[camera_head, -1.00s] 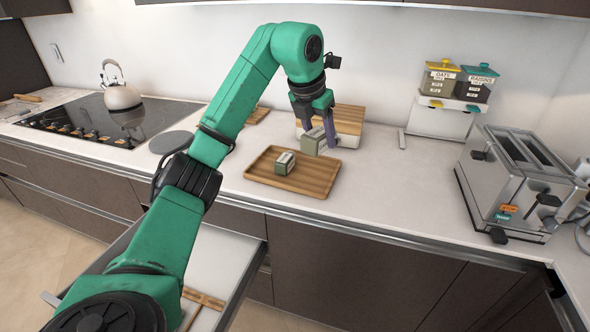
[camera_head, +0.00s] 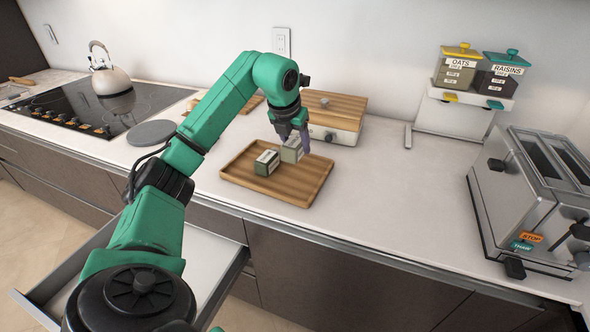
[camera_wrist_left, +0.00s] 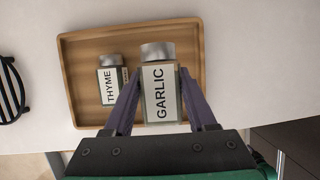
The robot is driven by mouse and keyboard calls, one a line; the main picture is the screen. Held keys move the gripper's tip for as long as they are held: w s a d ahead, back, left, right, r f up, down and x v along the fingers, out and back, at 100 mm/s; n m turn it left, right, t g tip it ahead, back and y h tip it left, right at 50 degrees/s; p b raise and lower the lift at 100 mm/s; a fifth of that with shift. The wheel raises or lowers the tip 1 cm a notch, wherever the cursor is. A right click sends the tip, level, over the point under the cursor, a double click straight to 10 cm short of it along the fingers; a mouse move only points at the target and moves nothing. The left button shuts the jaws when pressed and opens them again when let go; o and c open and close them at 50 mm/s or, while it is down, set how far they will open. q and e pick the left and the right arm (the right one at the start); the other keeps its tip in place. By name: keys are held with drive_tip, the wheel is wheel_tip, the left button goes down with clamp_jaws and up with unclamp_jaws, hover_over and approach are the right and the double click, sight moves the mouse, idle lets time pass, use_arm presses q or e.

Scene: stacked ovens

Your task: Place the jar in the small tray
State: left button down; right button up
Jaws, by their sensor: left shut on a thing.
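My left gripper (camera_head: 292,142) is shut on a jar labelled GARLIC (camera_head: 292,150), with a pale label and a grey lid. In the left wrist view the garlic jar (camera_wrist_left: 160,85) sits between the two purple fingers (camera_wrist_left: 160,105). The jar is over the right part of the small wooden tray (camera_head: 305,196); whether it touches the tray floor I cannot tell. A second jar, labelled THYME (camera_head: 266,163), lies in the tray to its left; it also shows in the left wrist view (camera_wrist_left: 110,85). My right gripper is not in view.
A wooden-topped box (camera_head: 335,108) stands behind the tray. A metal toaster (camera_head: 530,205) and a stand with oats and raisins containers (camera_head: 465,112) are at the right. A hob with a kettle (camera_head: 116,82) is at the left. A drawer (camera_head: 215,265) below is open. Counter right of the tray is clear.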

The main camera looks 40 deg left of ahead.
sight(290, 146)
use_arm(q)
wheel_tip(290, 146, down, 7)
drive_tip(key=shift+r, duration=0.1)
drive_tip(key=shift+f, duration=0.35)
drive_tip(key=shift+w, duration=0.15)
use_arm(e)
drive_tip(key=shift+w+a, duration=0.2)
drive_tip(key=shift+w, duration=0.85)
use_arm(q)
drive_tip(key=shift+c, duration=1)
unclamp_jaws()
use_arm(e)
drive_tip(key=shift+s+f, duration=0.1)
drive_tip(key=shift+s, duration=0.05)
use_arm(q)
drive_tip(key=v, duration=1.2)
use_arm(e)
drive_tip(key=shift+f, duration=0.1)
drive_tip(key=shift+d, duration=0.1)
